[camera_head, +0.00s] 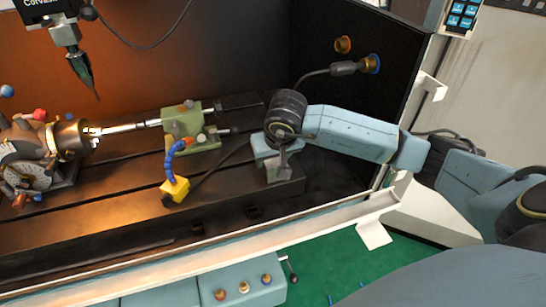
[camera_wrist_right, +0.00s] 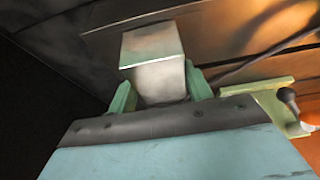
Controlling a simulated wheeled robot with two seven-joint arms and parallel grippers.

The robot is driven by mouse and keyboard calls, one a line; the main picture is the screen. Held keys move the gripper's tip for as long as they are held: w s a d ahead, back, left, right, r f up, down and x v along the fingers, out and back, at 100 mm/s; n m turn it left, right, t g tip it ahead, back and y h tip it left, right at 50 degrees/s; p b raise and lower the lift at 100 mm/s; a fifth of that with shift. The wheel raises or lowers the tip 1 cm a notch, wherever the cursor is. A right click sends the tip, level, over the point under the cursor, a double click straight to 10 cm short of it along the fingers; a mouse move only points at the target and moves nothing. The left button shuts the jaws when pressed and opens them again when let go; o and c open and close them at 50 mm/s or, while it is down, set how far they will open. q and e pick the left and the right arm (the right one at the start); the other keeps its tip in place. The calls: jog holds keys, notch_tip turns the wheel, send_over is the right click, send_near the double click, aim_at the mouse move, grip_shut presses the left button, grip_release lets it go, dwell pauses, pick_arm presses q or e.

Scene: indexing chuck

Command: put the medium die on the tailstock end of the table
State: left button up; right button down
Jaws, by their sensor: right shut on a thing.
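My right gripper (camera_head: 279,158) reaches in from the right, over the right end of the slotted machine table (camera_head: 232,193). It is shut on a small grey metal block, the medium die (camera_head: 278,172), which points down at the table. In the right wrist view the die (camera_wrist_right: 154,66) sits between the green fingers of the gripper (camera_wrist_right: 160,88). Whether the die touches the table or hangs just above it, I cannot tell. The green tailstock (camera_head: 190,128) stands left of the gripper. My left gripper is not in view.
The indexing chuck (camera_head: 68,138) is at the left, with a bar running to the tailstock. A yellow block with a blue hose (camera_head: 174,188) stands at the table's front edge. A spindle head (camera_head: 78,62) hangs above. A front rail (camera_head: 215,243) borders the enclosure.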

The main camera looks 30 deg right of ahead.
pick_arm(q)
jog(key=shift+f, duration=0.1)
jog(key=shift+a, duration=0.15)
pick_arm(e)
jog(key=c, duration=0.6)
grip_release()
jog(key=shift+f, duration=0.1)
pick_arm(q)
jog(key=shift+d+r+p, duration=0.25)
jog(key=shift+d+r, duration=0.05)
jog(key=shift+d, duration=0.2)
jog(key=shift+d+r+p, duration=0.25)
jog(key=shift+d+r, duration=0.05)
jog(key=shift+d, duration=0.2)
pick_arm(e)
jog(key=shift+v, duration=6.15)
